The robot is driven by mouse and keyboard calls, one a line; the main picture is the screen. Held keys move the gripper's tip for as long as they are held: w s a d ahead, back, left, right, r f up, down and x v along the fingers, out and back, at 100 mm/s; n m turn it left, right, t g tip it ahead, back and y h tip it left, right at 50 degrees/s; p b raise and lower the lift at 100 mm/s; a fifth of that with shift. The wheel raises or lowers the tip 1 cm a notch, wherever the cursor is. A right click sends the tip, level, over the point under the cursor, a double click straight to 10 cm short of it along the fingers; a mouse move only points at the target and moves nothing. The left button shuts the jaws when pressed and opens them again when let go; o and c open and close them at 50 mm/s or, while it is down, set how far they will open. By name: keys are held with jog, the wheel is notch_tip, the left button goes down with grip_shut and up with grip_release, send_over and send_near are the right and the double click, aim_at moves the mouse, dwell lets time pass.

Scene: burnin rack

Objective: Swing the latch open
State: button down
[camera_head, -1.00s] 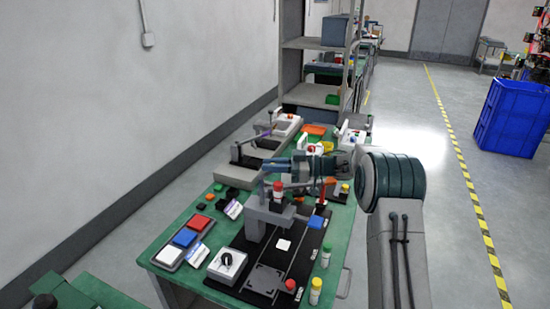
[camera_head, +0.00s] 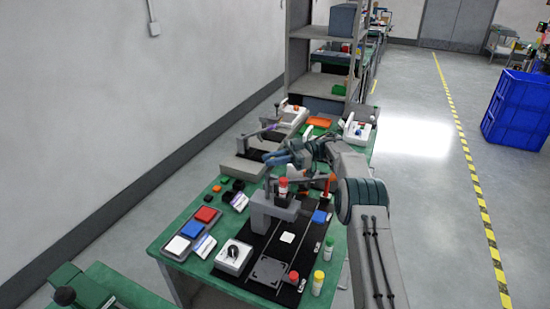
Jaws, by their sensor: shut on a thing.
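A grey fixture (camera_head: 240,168) with a dark recess stands at the left edge of the green bench, toward its far half. A thin bar with a purple end (camera_head: 268,129) slants above it. My gripper (camera_head: 270,158) is low at this fixture's right side, pointing left, with blue-grey fingers. It is shut on a small part there, which looks like the latch. The fingers hide most of that part, so its exact angle cannot be told.
Nearer on the green bench (camera_head: 172,238) are a grey stand with a red-capped vial (camera_head: 283,186), colored buttons (camera_head: 205,214) and a white knob box (camera_head: 233,257). An orange tray (camera_head: 319,122) lies behind my gripper. A shelf rack (camera_head: 321,84) stands beyond.

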jog(key=shift+a, duration=0.1)
dwell(0.6)
jog(key=c, duration=1.5)
grip_release()
jog(key=shift+o, duration=0.2)
jog(key=shift+s+a, duration=0.1)
jog(key=shift+a, duration=0.05)
jog(key=shift+d+r, duration=0.15)
jog(key=shift+d, duration=0.05)
notch_tip(320, 180, up, 4)
jog(key=shift+a+f+n+b, duration=0.2)
jog(key=shift+n+b, duration=0.1)
jog(key=shift+b, duration=0.3)
jog(key=s+d+r+b, duration=0.1)
jog(key=s+d+r, duration=0.1)
jog(key=d+r, duration=0.5)
jog(key=d, duration=0.4)
jog(key=shift+s+d, duration=0.2)
jog(key=shift+s, duration=0.2)
jog(key=shift+r, duration=0.15)
